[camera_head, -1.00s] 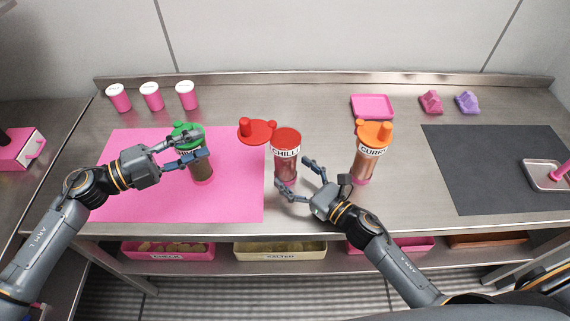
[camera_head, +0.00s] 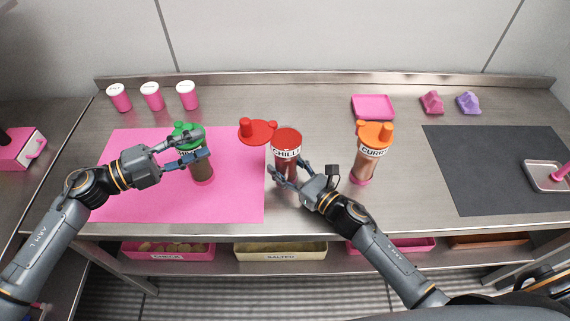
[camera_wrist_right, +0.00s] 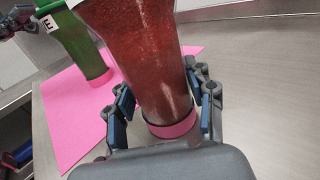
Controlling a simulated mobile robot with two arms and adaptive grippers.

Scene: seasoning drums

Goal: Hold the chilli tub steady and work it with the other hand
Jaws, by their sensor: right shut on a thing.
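The chilli tub (camera_head: 286,166), a clear drum of red contents with a CHILLI label, stands upright mid-counter. Its red lid part (camera_head: 258,131) with a knob sticks out to the left of the red top. My right gripper (camera_head: 289,172) is shut on the tub's lower body. In the right wrist view, its blue-padded fingers (camera_wrist_right: 163,103) lie on either side of the tub (camera_wrist_right: 150,60), just above the pink base. My left gripper (camera_head: 205,143) has its fingers spread at the green-lidded drum (camera_head: 203,172), partly covering its label. Whether it touches that drum cannot be told.
An orange-lidded curry drum (camera_head: 364,165) stands right of my right gripper. A pink mat (camera_head: 130,190) lies left and a dark mat (camera_head: 480,190) right. Pink cups (camera_head: 152,98), a pink tray (camera_head: 372,106) and small blocks (camera_head: 432,103) stand at the back.

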